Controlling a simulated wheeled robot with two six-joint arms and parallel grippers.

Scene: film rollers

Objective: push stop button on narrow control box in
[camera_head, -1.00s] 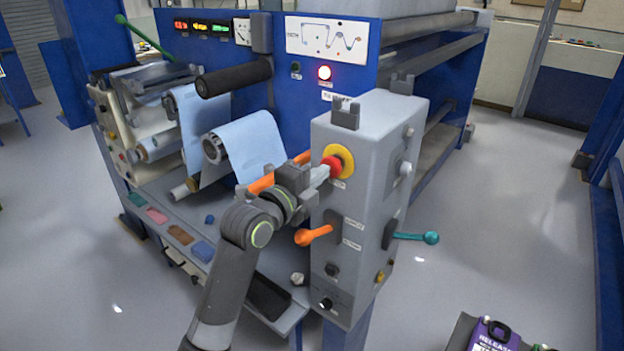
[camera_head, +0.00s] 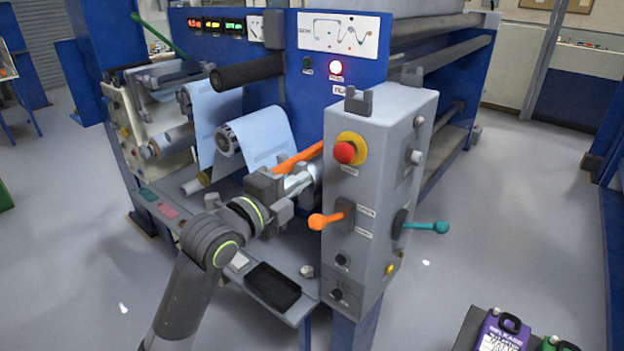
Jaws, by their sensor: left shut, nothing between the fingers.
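The narrow control box (camera_head: 372,210) is a tall grey box standing right of centre. Its stop button (camera_head: 344,152) is a red mushroom head on a yellow ring, high on the front face and fully in view. My left gripper (camera_head: 306,181) is shut and empty, left of the box and lower than the button. Its fingertips are close to the box's left edge and apart from the button. I cannot tell whether they touch the box. My right gripper is not in view.
An orange-knobbed lever (camera_head: 325,220) sits below the button, and a teal-knobbed lever (camera_head: 430,227) sticks out on the right side. The blue machine with a film roll (camera_head: 255,138) stands behind. A purple tagged item (camera_head: 500,333) is at the lower right.

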